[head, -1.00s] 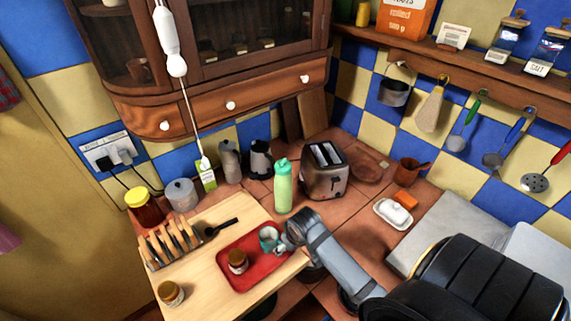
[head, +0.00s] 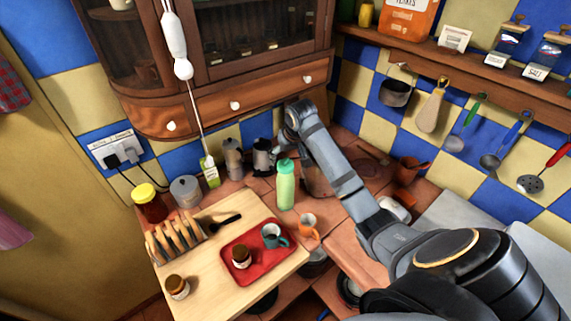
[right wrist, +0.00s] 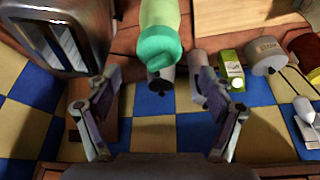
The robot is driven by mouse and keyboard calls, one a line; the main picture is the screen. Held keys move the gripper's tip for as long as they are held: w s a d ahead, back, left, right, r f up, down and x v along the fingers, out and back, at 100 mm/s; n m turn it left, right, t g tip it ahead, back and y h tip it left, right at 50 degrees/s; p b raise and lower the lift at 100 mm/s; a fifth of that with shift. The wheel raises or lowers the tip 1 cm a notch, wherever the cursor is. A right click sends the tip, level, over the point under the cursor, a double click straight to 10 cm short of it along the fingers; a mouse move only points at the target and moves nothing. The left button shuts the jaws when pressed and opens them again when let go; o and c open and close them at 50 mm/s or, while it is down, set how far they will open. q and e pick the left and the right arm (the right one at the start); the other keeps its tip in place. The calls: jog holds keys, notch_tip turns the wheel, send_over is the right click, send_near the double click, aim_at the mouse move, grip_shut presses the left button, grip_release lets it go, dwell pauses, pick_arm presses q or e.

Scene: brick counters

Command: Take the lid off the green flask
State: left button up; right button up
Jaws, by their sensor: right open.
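The green flask (head: 286,190) stands upright on the tiled counter. Its darker green lid (head: 286,166) is on top. My right gripper (head: 284,146) is open and empty, just above and behind the lid in the head view. In the right wrist view the flask (right wrist: 160,18) and its lid (right wrist: 160,48) show at the top middle, beyond my open right fingers (right wrist: 158,85) and roughly centred between them. I see no contact with the lid. My left gripper is out of view.
The toaster (right wrist: 65,30) stands close beside the flask, partly hidden by my right arm in the head view. A dark jug (head: 263,157) and a grey grinder (head: 233,158) stand behind.

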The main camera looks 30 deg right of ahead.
aim_at(286, 160)
jog(key=shift+w+f, duration=0.15)
jog(key=shift+f, duration=0.25)
jog(key=shift+w+f+p, duration=0.25)
jog(key=shift+f+p, duration=0.45)
jog(key=shift+p, duration=0.45)
jog(key=x, duration=0.3)
jog(key=shift+s+d+p, duration=0.1)
jog(key=shift+p, duration=0.2)
jog(key=shift+f, duration=0.3)
jog(key=shift+r, duration=0.1)
jog(key=c, duration=1.2)
